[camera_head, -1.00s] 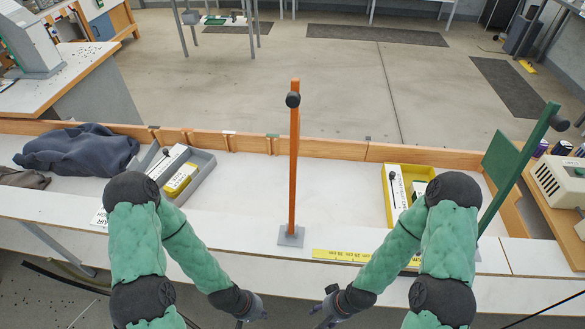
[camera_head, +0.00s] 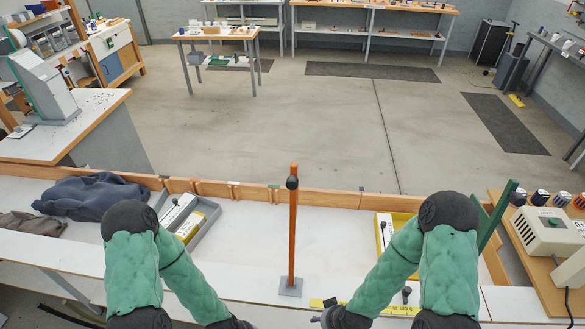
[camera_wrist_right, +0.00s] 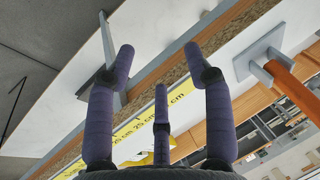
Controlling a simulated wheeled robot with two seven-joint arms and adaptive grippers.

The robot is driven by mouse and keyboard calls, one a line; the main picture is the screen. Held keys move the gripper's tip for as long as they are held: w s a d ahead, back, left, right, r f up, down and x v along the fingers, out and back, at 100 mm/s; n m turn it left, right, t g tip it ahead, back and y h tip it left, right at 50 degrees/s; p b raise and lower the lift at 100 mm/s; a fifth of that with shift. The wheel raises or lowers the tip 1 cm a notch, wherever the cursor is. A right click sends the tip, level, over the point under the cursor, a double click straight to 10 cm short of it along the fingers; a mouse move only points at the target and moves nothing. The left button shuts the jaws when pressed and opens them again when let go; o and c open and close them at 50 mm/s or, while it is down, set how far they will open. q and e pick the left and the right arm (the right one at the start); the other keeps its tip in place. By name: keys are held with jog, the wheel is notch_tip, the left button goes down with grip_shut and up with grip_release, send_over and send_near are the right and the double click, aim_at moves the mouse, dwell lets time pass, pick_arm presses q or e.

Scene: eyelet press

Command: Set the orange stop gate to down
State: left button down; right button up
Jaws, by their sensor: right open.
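The orange stop gate (camera_head: 292,225) stands upright at the middle of the white bench, with a black knob (camera_head: 292,183) at its top and a grey base plate (camera_head: 290,287). Its lower part and base also show at the right of the right wrist view (camera_wrist_right: 292,86). My right gripper (camera_wrist_right: 160,58) is open and empty, apart from the gate. In the head view, it is low in the picture, right of the gate's base. My left gripper is almost wholly cut off by the bottom edge, left of the gate; its fingers are hidden.
A yellow scale strip (camera_wrist_right: 150,122) lies on the bench beside the gate. A grey tray (camera_head: 203,222) is left, a yellow tray (camera_head: 398,220) right, partly behind my right arm. A green post (camera_head: 497,215) rises at the right. A wooden rail (camera_head: 330,200) lines the far edge.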

jog(key=w+a+r+n+t+h, duration=0.1)
jog(key=w+a+r+n+t, duration=0.2)
jog(key=w+r, duration=0.55)
jog(key=t+h+p, duration=0.3)
jog(key=t+p, duration=0.1)
jog(key=t, duration=0.8)
send_near(292, 186)
jog(key=w, duration=1.1)
jog(key=shift+w+d+p, duration=0.1)
jog(key=shift+d+p, duration=0.2)
jog(key=shift+d, duration=0.05)
jog(key=c, duration=0.9)
jog(key=shift+r, duration=0.1)
grip_shut()
